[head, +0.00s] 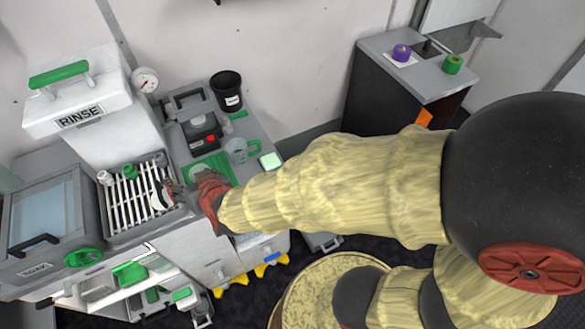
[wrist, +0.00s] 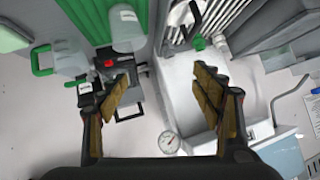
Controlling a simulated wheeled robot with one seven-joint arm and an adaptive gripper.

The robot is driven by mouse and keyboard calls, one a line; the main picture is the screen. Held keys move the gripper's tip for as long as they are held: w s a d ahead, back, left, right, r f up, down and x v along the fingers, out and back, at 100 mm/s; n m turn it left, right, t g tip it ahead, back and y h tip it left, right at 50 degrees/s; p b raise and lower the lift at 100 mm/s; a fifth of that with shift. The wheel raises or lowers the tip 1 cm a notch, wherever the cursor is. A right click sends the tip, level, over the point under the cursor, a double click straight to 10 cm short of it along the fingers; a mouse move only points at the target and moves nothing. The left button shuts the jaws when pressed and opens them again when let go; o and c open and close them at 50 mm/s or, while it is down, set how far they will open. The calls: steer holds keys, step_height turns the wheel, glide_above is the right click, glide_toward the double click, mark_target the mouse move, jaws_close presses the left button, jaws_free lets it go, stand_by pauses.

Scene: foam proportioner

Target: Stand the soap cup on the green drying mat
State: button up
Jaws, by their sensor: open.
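The green drying mat (head: 219,161) lies on the grey counter, partly hidden by my gripper in the head view. It shows at the top of the wrist view (wrist: 98,14). A clear cup with a pale label (wrist: 127,30) appears to stand upright at the mat; I take it for the soap cup, but the label is too small to read. It is partly visible in the head view (head: 201,170). My gripper (head: 196,187) is beside the cup and mat. In the wrist view its fingers (wrist: 160,92) are spread apart with nothing between them, and the cup is beyond them.
A clear jug with a green handle (head: 238,150) stands right of the mat. A black device with a red button (head: 203,134) and a black labelled cup (head: 228,90) are behind. The slatted sink rack (head: 135,195) and RINSE machine (head: 85,110) stand left.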

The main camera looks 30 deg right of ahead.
steer(key=s+d+r+n+g, duration=0.1)
steer(key=s+d+r+g, duration=0.1)
steer(key=s+d+r, duration=0.4)
steer(key=s+d+r+g+h, duration=0.1)
steer(key=s+d+r, duration=0.2)
steer(key=s+d, duration=0.3)
steer(key=s+d+r+g+h, duration=0.1)
steer(key=s+d+r+g, duration=0.1)
steer(key=s+d, duration=0.4)
steer(key=shift+d+r+m+h, duration=0.3)
steer(key=shift+d+r+h, duration=0.1)
steer(key=shift+d+r, duration=0.55)
